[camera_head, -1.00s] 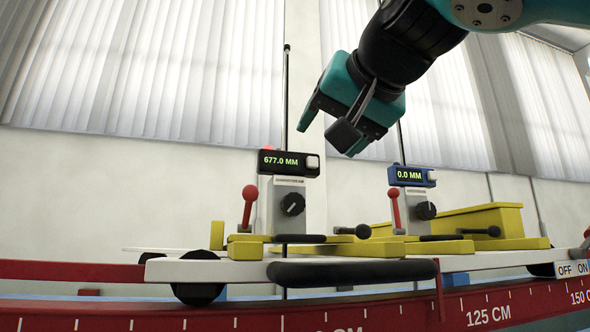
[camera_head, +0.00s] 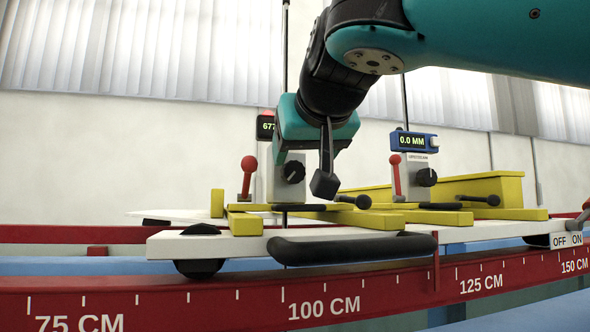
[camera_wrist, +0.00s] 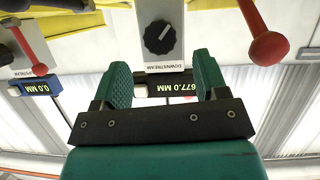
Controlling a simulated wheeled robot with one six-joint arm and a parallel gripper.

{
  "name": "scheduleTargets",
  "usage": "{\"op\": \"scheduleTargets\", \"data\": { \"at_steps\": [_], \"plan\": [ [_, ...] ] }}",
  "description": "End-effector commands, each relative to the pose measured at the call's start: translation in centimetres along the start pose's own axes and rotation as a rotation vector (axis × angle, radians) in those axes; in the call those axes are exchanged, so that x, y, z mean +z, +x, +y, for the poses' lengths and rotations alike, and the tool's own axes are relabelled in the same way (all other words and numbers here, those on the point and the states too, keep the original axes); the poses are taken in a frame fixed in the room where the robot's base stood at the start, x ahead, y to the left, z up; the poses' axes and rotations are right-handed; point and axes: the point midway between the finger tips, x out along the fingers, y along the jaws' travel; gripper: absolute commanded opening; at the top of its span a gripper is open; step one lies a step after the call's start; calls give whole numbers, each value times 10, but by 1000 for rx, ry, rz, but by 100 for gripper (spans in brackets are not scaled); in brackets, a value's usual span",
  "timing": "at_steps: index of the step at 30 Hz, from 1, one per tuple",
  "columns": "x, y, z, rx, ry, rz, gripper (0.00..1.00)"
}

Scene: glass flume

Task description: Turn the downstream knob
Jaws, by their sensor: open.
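The downstream knob (camera_head: 293,171) is a black dial with a white pointer line on a pale grey block. In the wrist view the knob (camera_wrist: 159,37) is upside down, above the label DOWNSTREAM, and lies beyond the fingertips. My gripper (camera_wrist: 155,72) is open and empty, with its two teal pads apart and the knob in line with the gap between them. In the head view my gripper (camera_head: 302,168) hangs in front of the downstream block, apart from the knob as far as I can tell. The downstream display (camera_wrist: 176,90) reads 677.0 MM and is partly hidden by my gripper.
A red-topped lever (camera_head: 248,165) stands left of the knob. The upstream unit, with a blue 0.0 MM display (camera_head: 414,141) and its own knob (camera_head: 427,177), stands to the right beside another red lever (camera_head: 395,161). A black bar (camera_head: 352,248) runs along the carriage front.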

Motion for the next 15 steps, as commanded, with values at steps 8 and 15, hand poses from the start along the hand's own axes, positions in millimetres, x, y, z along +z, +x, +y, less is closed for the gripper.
{"op": "scheduleTargets", "data": {
  "at_steps": [8,15],
  "plan": [
    [-1,46,1,2,1,-1,67],
    [-1,58,0,0,1,1,67]
  ]
}}
